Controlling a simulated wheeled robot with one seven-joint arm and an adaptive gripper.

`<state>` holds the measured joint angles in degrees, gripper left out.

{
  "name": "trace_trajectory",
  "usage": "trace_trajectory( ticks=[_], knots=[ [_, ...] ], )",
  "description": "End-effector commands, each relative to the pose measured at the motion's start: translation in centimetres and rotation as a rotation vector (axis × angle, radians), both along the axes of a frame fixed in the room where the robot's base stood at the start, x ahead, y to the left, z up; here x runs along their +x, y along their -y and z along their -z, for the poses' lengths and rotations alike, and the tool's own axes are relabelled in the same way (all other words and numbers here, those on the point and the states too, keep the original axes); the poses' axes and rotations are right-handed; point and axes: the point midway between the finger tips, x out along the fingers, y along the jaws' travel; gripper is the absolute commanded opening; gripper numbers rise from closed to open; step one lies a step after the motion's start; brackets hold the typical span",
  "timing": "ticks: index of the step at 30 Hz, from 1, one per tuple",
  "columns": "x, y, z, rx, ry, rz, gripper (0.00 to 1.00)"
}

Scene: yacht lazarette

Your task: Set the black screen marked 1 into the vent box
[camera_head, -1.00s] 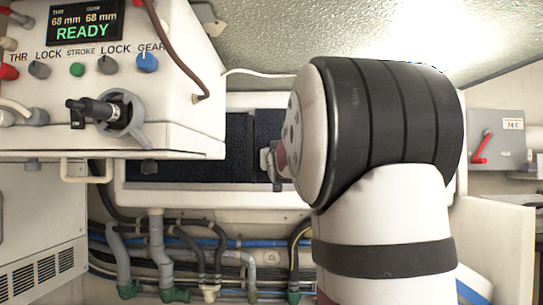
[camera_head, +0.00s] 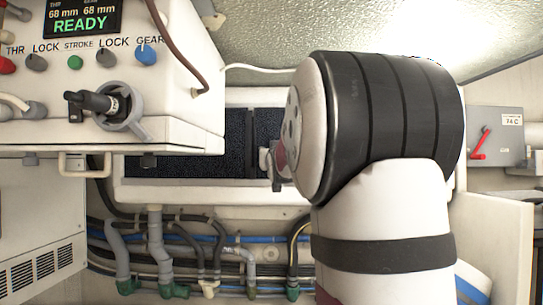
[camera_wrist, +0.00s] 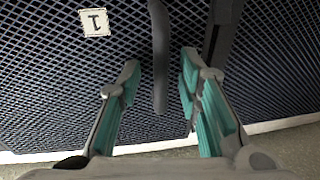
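The black mesh screen marked 1 (camera_wrist: 60,75) fills much of the wrist view, with its pale label at upper left. A dark bar-like handle (camera_wrist: 159,60) stands out in front of the mesh. My gripper (camera_wrist: 160,68) is open, its teal-padded fingers on either side of the handle's lower end, with gaps on both sides. In the head view, dark mesh panels (camera_head: 190,165) show within the white frame of what looks like the vent box (camera_head: 215,194). No label is readable there, and my arm hides most of my gripper and the right part of the frame.
A white control box (camera_head: 130,70) reading READY overhangs the upper left, with a black plug and grey lever on its front. Hoses and pipes (camera_head: 160,255) run below the frame. A switch box (camera_head: 495,135) with a red lever is at right.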

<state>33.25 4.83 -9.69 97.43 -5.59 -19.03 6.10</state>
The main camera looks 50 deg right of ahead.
Motion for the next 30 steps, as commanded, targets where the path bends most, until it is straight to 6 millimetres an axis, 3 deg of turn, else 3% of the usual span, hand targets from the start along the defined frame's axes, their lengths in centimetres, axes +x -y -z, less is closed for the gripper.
trace_trajectory(
  ticks=[5,21,30],
  knots=[
    [-0.9,-0.8,0.0,-0.001,0.002,0.0,0.32],
    [-8.1,-7.0,1.0,-0.005,0.004,0.0,0.32],
    [-9.0,-7.9,1.3,-0.004,0.003,0.0,0.32]
  ],
)
